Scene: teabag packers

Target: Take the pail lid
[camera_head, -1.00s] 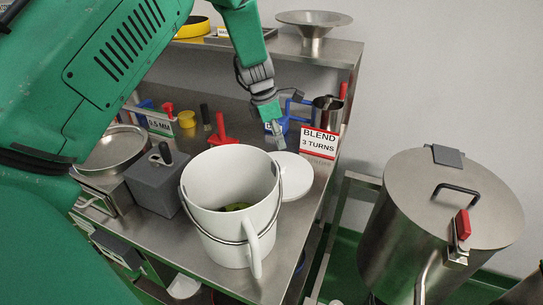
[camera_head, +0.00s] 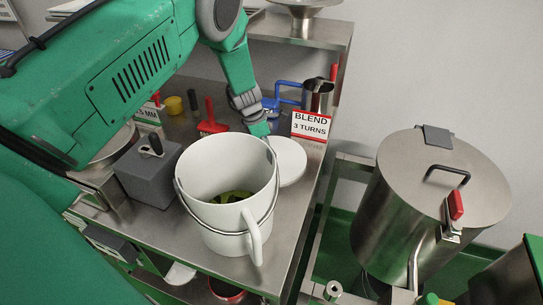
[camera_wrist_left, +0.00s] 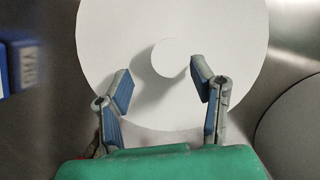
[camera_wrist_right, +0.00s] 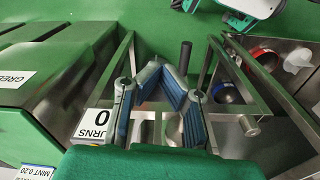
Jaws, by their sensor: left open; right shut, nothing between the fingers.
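The pail lid (camera_head: 291,160) is a flat white disc lying on the steel bench, just behind and right of the white pail (camera_head: 212,165). In the left wrist view the lid (camera_wrist_left: 110,40) fills the upper middle, with a round white knob (camera_wrist_left: 170,58) at its centre. My left gripper (camera_wrist_left: 160,75) is open over the lid, its fingertips on either side of the knob and a little short of it; contact cannot be told. In the head view its fingers are largely hidden behind the pail's rim. My right gripper (camera_wrist_right: 166,72) is shut and empty, away from the lid.
The pail holds green leaves and has a wire bail. A grey block (camera_head: 148,178) stands left of it. A large steel drum (camera_head: 425,210) stands right of the bench.

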